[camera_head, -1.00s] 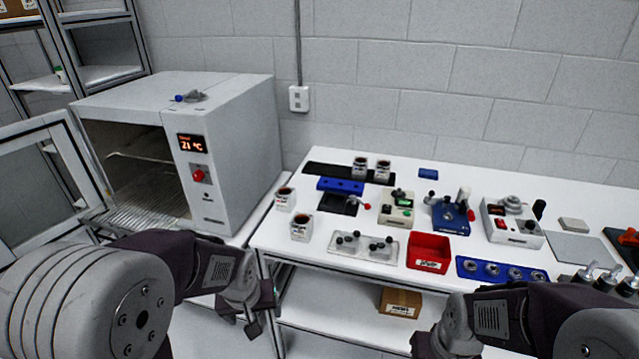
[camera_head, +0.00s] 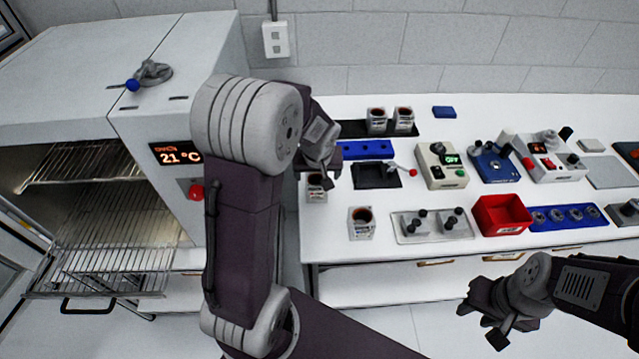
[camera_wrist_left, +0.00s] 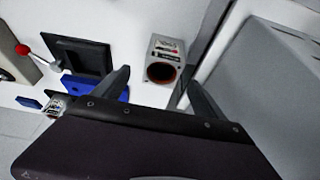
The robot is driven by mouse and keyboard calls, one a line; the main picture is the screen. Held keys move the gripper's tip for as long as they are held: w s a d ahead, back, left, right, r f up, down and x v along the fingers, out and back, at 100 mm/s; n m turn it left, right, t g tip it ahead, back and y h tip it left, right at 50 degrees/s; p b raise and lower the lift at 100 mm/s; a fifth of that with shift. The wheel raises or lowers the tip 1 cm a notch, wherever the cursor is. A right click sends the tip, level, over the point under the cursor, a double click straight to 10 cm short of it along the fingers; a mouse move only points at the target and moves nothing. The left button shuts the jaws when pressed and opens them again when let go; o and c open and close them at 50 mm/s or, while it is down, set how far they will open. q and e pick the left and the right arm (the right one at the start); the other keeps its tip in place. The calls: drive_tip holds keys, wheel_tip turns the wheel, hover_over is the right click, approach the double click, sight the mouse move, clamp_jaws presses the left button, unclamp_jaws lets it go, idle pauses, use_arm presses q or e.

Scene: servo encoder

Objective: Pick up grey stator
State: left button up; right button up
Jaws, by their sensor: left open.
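Grey stators with copper-coloured round openings stand on the white table. One grey stator (camera_head: 316,190) is at the table's left edge, partly covered by my left gripper (camera_head: 327,180). In the left wrist view this stator (camera_wrist_left: 163,72) lies between and beyond the open fingers of my left gripper (camera_wrist_left: 155,82); no contact shows. Another stator (camera_head: 361,224) stands nearer the front edge. Two more, a left one (camera_head: 376,121) and a right one (camera_head: 403,121), stand at the back on a black strip. My right gripper (camera_head: 484,320) hangs in front of the table, its fingers apart and empty.
A grey oven (camera_head: 185,120) with its door open stands left of the table. A blue block (camera_head: 365,149), a black fixture (camera_head: 378,175), a plate with grey parts (camera_head: 432,225) and a red bin (camera_head: 502,214) lie to the right. Several devices stand further right.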

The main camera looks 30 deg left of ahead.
sight(316, 182)
use_arm(q)
drive_tip(key=shift+x, duration=1.25)
drive_tip(key=shift+a+f, duration=0.4)
drive_tip(key=shift+f, duration=0.1)
drive_tip(key=x, duration=0.4)
drive_tip(key=shift+d+b, duration=0.25)
drive_tip(key=shift+b, duration=0.05)
drive_tip(key=shift+w+a+f, duration=0.2)
drive_tip(key=shift+w+f, duration=0.05)
drive_tip(key=shift+r, duration=0.1)
clamp_jaws()
